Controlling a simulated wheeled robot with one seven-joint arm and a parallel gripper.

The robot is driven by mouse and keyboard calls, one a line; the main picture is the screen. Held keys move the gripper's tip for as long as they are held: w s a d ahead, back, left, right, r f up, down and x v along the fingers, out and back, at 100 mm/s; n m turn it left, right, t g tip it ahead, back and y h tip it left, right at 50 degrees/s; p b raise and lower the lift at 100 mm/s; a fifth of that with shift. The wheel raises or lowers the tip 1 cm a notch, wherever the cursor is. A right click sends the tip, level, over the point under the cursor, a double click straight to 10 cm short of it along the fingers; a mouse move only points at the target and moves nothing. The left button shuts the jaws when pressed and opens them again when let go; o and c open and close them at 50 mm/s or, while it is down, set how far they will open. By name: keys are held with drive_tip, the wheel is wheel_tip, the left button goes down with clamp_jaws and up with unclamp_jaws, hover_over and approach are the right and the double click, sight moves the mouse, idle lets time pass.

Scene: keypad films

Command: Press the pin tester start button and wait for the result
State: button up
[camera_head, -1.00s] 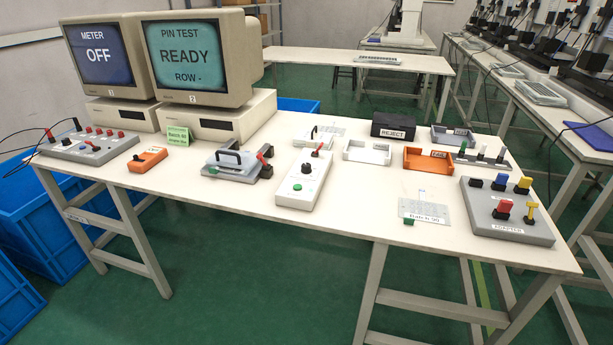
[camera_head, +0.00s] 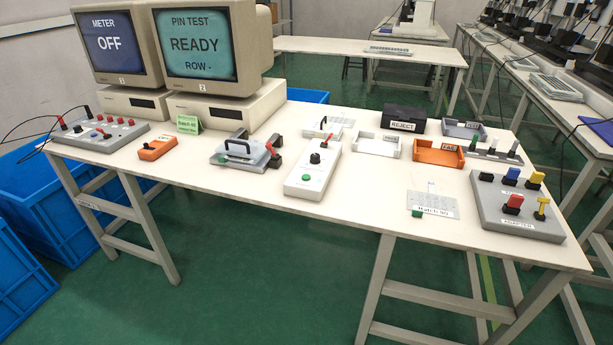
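A long white box (camera_head: 313,182) with a green button (camera_head: 306,177) near its front end and a black knob (camera_head: 315,158) behind it lies mid-table; it looks like the pin tester. The green button is uncovered and nothing touches it. The right-hand monitor (camera_head: 211,56) reads "PIN TEST READY ROW -". A grey clamp fixture (camera_head: 235,159) with a black handle and a red-tipped lever sits left of the white box. I cannot make out whether it holds a part. My gripper is not in view.
The left monitor (camera_head: 118,45) reads "METER OFF". An orange meter (camera_head: 157,148) and a grey lead box (camera_head: 95,133) are at left. Trays (camera_head: 439,152), a black REJECT box (camera_head: 403,118), a flat grey card (camera_head: 437,204) and an adapter block (camera_head: 518,212) are at right. The table's front strip is clear.

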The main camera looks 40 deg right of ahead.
clamp_jaws()
idle(1.4)
